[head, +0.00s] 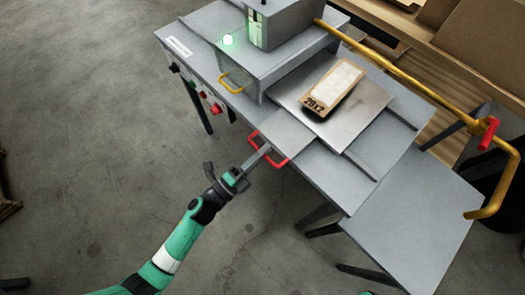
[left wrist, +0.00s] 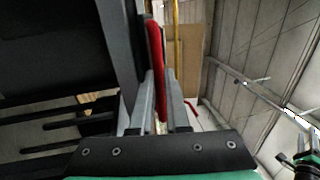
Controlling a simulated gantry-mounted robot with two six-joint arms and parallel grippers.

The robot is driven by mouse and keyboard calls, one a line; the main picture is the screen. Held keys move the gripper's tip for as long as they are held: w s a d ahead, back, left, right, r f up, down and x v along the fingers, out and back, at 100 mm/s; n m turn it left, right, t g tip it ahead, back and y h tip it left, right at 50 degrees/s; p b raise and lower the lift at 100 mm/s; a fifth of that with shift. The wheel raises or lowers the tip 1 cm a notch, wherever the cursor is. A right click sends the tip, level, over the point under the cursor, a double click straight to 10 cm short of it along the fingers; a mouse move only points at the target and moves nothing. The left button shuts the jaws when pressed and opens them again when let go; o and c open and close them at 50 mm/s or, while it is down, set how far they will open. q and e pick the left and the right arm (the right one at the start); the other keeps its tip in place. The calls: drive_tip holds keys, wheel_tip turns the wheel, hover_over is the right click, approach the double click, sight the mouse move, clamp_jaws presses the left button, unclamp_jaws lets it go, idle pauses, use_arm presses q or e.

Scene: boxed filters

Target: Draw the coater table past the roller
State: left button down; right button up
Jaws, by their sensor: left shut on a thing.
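The coater table is a flat grey plate (head: 372,103) with a narrower tongue (head: 290,133) reaching forward to a red bar handle (head: 281,161). A boxed filter (head: 335,85) with a tan frame marked "20x2" lies on the plate. My left gripper (head: 263,156) is shut on the red handle, which also shows between its fingers in the left wrist view (left wrist: 157,70). The grey machine housing (head: 283,68) stands at the left of the plate. The roller itself is hidden from view.
Red buttons (head: 216,109) sit on the bench edge. The front floor is clear.

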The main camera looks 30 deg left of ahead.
use_arm(q)
drive_tip(key=shift+d+r, duration=0.1)
drive_tip(key=shift+d, duration=0.15)
drive_tip(key=c, duration=0.9)
unclamp_jaws()
drive_tip(key=shift+a, duration=0.1)
drive_tip(key=p+v, duration=0.1)
drive_tip(key=v, duration=1)
drive_tip(key=shift+s, duration=0.3)
